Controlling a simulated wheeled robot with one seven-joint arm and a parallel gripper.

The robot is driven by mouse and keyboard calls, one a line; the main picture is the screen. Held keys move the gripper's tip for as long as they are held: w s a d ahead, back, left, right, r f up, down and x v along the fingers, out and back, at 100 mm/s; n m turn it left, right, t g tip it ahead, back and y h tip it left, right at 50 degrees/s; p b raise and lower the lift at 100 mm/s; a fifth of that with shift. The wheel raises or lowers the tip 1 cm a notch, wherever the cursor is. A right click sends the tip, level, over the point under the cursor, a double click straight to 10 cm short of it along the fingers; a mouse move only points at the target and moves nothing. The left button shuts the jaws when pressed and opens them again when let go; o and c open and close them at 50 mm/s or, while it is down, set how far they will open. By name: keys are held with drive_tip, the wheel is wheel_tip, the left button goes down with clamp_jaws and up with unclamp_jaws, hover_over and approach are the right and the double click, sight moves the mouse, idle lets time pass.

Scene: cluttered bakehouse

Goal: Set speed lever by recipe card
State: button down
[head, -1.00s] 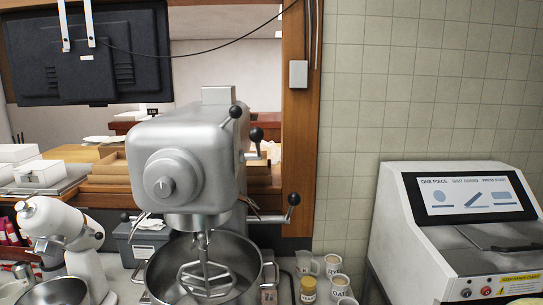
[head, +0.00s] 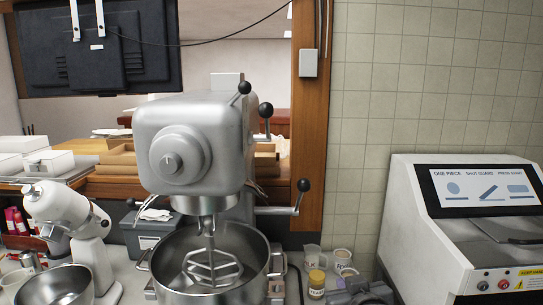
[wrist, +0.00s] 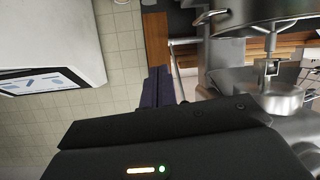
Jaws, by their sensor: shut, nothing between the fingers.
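I cannot tell which is the speed lever. I cannot make out a recipe card. My gripper (wrist: 160,88) is shut and empty in the wrist view. A dark grey part of it appears at the bottom of the head view (head: 358,287), below and right of the levers.
A steel bowl (head: 160,262) with a beater sits under the mixer. A white machine with a screen (head: 485,188) is at right, a smaller white mixer (head: 62,210) at left.

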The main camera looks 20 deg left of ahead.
drive_tip(key=s+a+r+n+t+y+b, duration=0.25)
drive_tip(key=a+r+t+y, duration=0.25)
drive_tip(key=a+r, duration=0.45)
drive_tip(key=s+r+t+y+b, duration=0.2)
drive_tip(key=s+r+t, duration=0.3)
drive_tip(key=s+r, duration=0.3)
wheel_tip(320, 180, up, 4)
drive_tip(key=shift+a+r+y+b, duration=0.1)
drive_tip(key=shift+a+y+b, duration=0.25)
drive_tip(key=shift+y, duration=0.55)
drive_tip(key=shift+n, duration=0.25)
drive_tip(key=p, duration=0.8)
approach(267, 116)
drive_tip(key=x, duration=0.6)
drive_tip(key=shift+w+a+r, duration=0.2)
drive_tip(key=shift+w, duration=0.2)
drive_tip(key=shift+r+p, duration=0.1)
drive_tip(key=shift+p, duration=0.2)
